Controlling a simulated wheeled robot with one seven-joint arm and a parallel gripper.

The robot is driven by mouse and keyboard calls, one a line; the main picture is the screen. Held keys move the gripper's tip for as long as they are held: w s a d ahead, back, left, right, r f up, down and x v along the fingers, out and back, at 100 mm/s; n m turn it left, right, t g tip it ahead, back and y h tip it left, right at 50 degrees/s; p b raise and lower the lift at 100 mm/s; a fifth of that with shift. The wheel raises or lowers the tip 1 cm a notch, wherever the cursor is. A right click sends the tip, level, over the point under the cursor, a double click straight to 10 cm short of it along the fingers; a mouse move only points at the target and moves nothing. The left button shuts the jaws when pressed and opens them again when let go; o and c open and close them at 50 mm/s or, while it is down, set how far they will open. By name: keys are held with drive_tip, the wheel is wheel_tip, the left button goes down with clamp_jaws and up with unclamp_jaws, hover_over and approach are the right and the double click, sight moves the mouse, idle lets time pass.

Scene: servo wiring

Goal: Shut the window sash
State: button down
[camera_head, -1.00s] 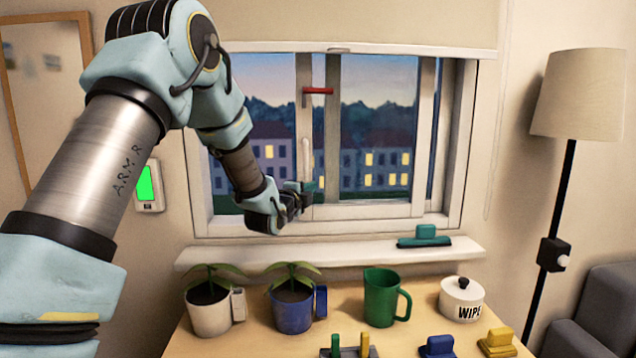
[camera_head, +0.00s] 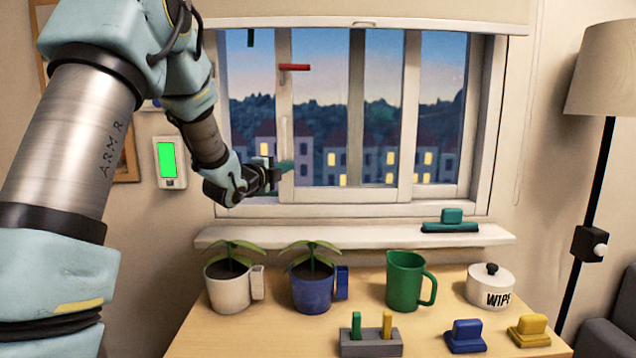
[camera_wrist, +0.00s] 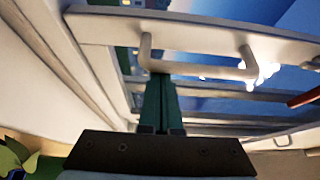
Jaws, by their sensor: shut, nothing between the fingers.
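The window sash (camera_head: 284,100) is a white sliding panel whose left stile stands right of the left jamb, with an open gap between. It carries a red lever (camera_head: 294,67) and a pale upright pull handle (camera_head: 284,132). The pull handle also shows in the wrist view (camera_wrist: 200,68) as a bracket-shaped bar. My gripper (camera_head: 286,165) is at the lower end of that handle. In the wrist view its green fingers (camera_wrist: 160,88) are together and empty, with tips at one end of the bar. Whether they touch it I cannot tell.
A sill (camera_head: 360,236) below the window holds a teal squeegee-like tool (camera_head: 450,222). On the table stand two potted plants (camera_head: 228,285) (camera_head: 312,285), a green jug (camera_head: 405,282) and a wipes pot (camera_head: 490,288). A lit panel (camera_head: 168,162) is on the left wall.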

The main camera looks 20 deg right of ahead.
drive_tip(key=w+a+b, duration=0.2)
drive_tip(key=w+a, duration=0.1)
drive_tip(key=a, duration=0.4)
drive_tip(key=w+a+b, duration=0.2)
drive_tip(key=w+a, duration=0.1)
drive_tip(key=a, duration=0.4)
drive_tip(key=shift+w+a, duration=0.15)
drive_tip(key=shift+w, duration=0.15)
